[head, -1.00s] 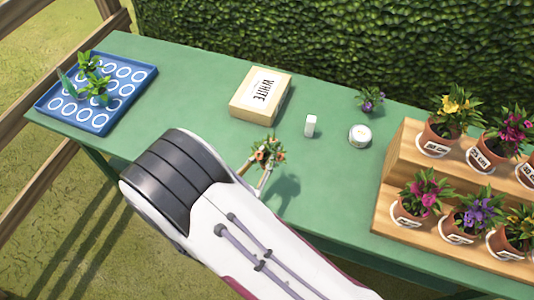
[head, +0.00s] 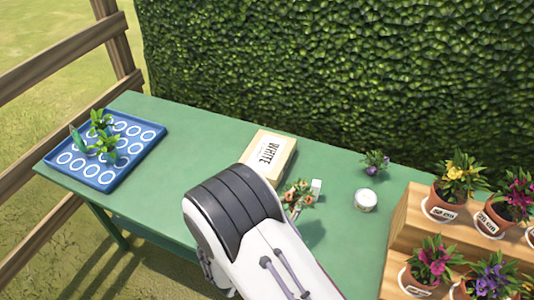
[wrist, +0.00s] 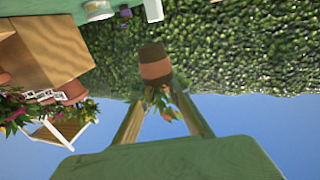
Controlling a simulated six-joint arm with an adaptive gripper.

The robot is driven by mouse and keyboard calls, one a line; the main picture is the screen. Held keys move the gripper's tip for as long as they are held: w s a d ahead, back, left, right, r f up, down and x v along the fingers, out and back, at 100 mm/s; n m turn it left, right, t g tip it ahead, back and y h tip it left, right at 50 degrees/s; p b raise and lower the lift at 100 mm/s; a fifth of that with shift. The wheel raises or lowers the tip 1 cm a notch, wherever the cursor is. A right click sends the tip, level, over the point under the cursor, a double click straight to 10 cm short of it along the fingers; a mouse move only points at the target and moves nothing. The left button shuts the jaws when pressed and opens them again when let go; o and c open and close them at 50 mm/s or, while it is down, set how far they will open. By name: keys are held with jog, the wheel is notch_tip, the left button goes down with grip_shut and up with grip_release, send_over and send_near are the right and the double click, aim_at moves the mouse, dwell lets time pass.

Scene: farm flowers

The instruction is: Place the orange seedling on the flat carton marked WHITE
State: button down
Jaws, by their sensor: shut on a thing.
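The orange seedling (head: 297,194) has orange flowers and green leaves. In the wrist view its brown root plug (wrist: 154,63) shows, with leaves between the fingers. My gripper (head: 290,208) is shut on the seedling and holds it above the table, its shadow falling below right; the gripper also shows in the wrist view (wrist: 160,100). The flat carton (head: 287,154) is pale tan with a white label reading WHITE. It lies behind and left of the seedling, apart from it, its near left part hidden by my arm. The carton is not clearly seen in the wrist view.
A small white block (head: 316,186) stands right beside the seedling in the picture. A white round jar (head: 366,200) and a purple seedling (head: 375,163) stand further right. A blue tray (head: 75,178) with green plants is at left. A wooden stand (head: 412,205) holds potted flowers at right.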

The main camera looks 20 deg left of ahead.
jog(key=w+a+r+n+y, duration=0.1)
jog(key=w+a+y, duration=0.15)
jog(key=w, duration=0.65)
notch_tip(320, 180, up, 5)
jog(key=n+y, duration=0.7)
jog(key=y, duration=0.2)
send_over(263, 158)
jog(key=shift+f+g, duration=0.1)
jog(key=shift+g, duration=0.3)
jog(key=shift+d, duration=0.1)
jog(key=shift+f, duration=3.1)
jog(key=shift+f+m, duration=0.3)
jog(key=shift+f, duration=1.55)
jog(key=shift+f, duration=0.2)
